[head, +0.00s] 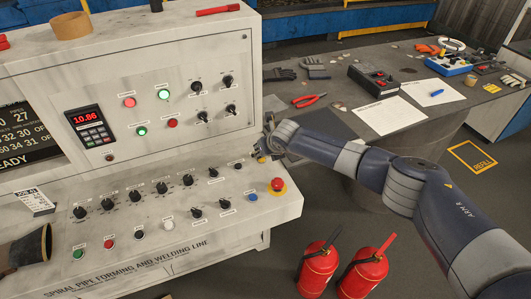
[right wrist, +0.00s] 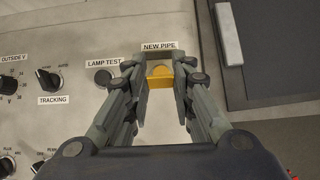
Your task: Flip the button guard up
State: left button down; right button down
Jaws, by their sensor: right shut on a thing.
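The yellow button guard (right wrist: 160,81) is on the sloped panel just below the NEW PIPE label (right wrist: 159,46) in the right wrist view. My right gripper (right wrist: 159,72) is shut on it, with one finger on each side. Whether the guard is tilted up is hard to tell. In the head view my right arm comes in from the right, and its gripper (head: 262,154) is at the right end of the control console (head: 150,222). The guard is mostly hidden there. My left gripper is not in view.
A LAMP TEST button (right wrist: 103,77) is just left of my right gripper. A red emergency button (head: 277,184) stands near the console's right edge. Two red fire extinguishers (head: 318,268) (head: 362,273) stand on the floor. A grey table (head: 345,57) with tools and papers lies behind my arm.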

jog(key=shift+w+a+r+g+b, duration=0.1)
jog(key=shift+w+r+g+b, duration=0.25)
jog(key=shift+g+b, duration=0.65)
jog(key=shift+t, duration=0.3)
jog(key=c, duration=1.4)
grip_release()
jog(key=shift+o, duration=0.2)
jog(key=v, duration=1.2)
jog(key=shift+a, duration=0.2)
